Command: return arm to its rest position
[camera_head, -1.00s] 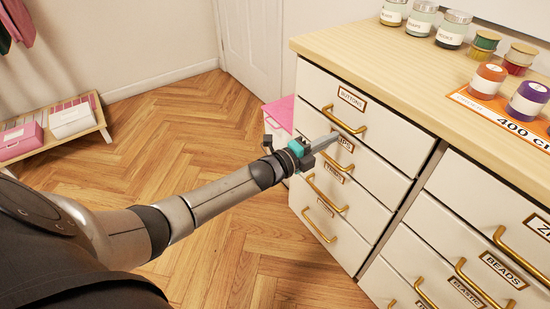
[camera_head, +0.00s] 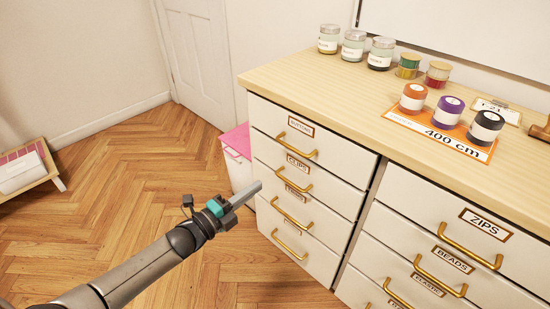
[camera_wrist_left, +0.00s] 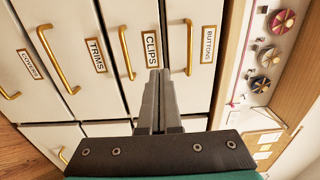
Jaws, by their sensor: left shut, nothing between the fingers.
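My left gripper (camera_head: 246,193) is shut and empty, in front of the left column of drawers and apart from them in the head view. Its arm comes in from the lower left. In the left wrist view its two fingers (camera_wrist_left: 156,95) lie together, pointing towards the drawer fronts. All of these drawers look closed. My right gripper is not in view.
The wooden counter (camera_head: 290,85) holds several jars and spools, and an orange "400 cm" sheet (camera_head: 463,144). A pink-lidded white bin (camera_head: 238,160) stands left of the cabinet. A low bench (camera_head: 40,160) is at the far left. The parquet floor (camera_head: 130,190) between is clear.

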